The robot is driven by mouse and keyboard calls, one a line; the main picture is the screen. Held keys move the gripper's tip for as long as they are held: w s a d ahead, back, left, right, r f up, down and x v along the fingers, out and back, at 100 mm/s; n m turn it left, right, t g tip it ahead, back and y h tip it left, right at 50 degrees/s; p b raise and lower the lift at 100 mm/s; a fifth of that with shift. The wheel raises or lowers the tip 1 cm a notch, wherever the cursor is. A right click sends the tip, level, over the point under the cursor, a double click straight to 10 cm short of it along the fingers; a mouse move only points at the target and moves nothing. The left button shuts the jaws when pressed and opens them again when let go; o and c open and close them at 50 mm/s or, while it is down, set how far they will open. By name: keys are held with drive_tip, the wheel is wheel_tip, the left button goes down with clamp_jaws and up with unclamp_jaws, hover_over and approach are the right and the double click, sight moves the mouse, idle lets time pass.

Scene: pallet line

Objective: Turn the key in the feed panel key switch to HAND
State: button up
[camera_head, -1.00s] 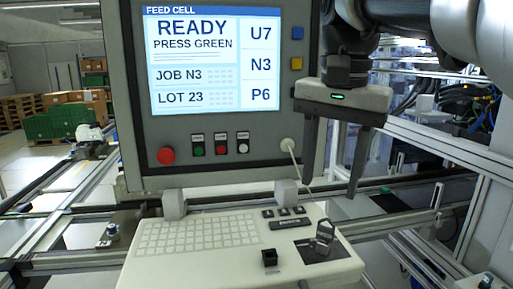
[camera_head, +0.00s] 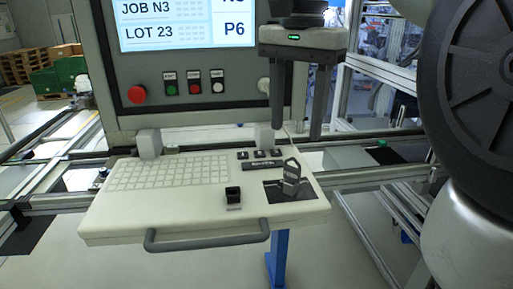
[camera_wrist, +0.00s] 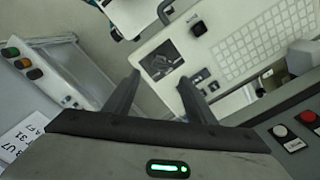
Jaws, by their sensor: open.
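The key (camera_head: 291,170) stands upright in a switch on a dark plate (camera_head: 273,194) at the right end of the pale console (camera_head: 150,212). In the wrist view the key (camera_wrist: 162,61) shows from above, just beyond and between the fingertips. The lettering around the switch is too small to read. My gripper (camera_head: 296,132) is open and empty, with its fingers pointing down above and behind the key. In the wrist view my gripper (camera_wrist: 159,79) has a wide gap between its fingers, and nothing is in it.
A black square knob (camera_head: 233,195) stands left of the key, beside a keyboard (camera_head: 165,171). Several small black buttons (camera_head: 260,154) lie behind. The upright panel (camera_head: 180,112) with a red button (camera_head: 138,94) rises behind the console. A grey handle (camera_head: 207,236) runs along the front edge.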

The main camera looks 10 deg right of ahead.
sight(293, 167)
wheel_tip(293, 167, down, 12)
drive_tip(key=shift+b, duration=1.1)
drive_tip(key=c, duration=1.1)
drive_tip(key=shift+r+n+p, duration=0.15)
drive_tip(key=shift+n+p, duration=0.35)
drive_tip(key=shift+n, duration=0.6)
drive_tip(key=n, duration=0.3)
drive_tip(key=shift+p, duration=0.4)
drive_tip(key=n+p, duration=0.1)
drive_tip(key=n, duration=0.3)
drive_tip(key=shift+n, duration=0.4)
